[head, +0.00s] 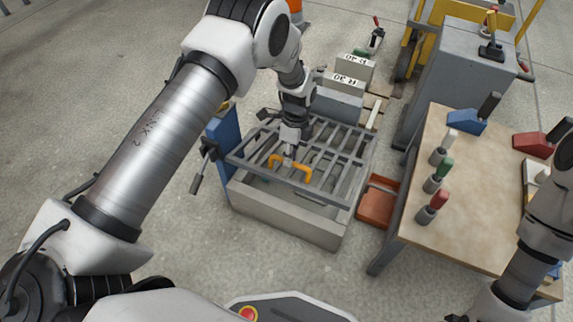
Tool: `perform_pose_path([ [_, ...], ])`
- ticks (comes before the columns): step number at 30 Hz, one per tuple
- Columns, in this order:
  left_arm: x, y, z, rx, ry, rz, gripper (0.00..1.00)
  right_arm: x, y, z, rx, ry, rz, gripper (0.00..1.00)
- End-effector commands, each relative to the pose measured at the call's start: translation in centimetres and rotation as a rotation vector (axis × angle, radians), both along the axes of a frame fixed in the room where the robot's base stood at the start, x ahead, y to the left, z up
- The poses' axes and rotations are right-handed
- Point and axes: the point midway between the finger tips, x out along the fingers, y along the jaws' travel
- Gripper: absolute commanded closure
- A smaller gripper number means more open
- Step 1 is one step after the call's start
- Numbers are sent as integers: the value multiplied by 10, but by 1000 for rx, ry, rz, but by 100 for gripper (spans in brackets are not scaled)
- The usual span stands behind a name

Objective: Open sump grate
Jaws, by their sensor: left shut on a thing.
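The sump grate (331,185) is a grey barred grid over a pale concrete-like sump box (285,222). Its near edge stands above the box rim, with a gap below, so the grate looks tilted up at the front. An orange handle (301,172) sits near its front edge. My left gripper (289,163) is shut on the orange handle, reaching down from above; its fingertips are small in view. My right arm is at the lower right edge, and its gripper (458,318) is mostly cut off at the bottom.
A wooden-topped table (480,215) with several coloured-handled tools stands right of the sump. An orange-red bin (379,203) sits between them. A blue post with a dark lever (200,165) is at the sump's left. Grey blocks (343,88) stand behind. Floor at left is clear.

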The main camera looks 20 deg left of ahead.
Motion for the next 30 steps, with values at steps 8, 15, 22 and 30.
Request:
perform_pose_path([
  [8, 52, -1, 72, 0, -33, -2, 100, 0, 0, 39, 0, 0, 0, 60],
  [15, 78, -2, 97, 1, -30, -1, 100, 0, 0, 45, 0, 0, 0, 60],
  [22, 86, -2, 103, 1, -25, -1, 100, 0, 0, 46, 0, 0, 0, 60],
  [30, 86, -2, 102, 1, -24, -1, 100, 0, 0, 45, 0, 0, 0, 60],
])
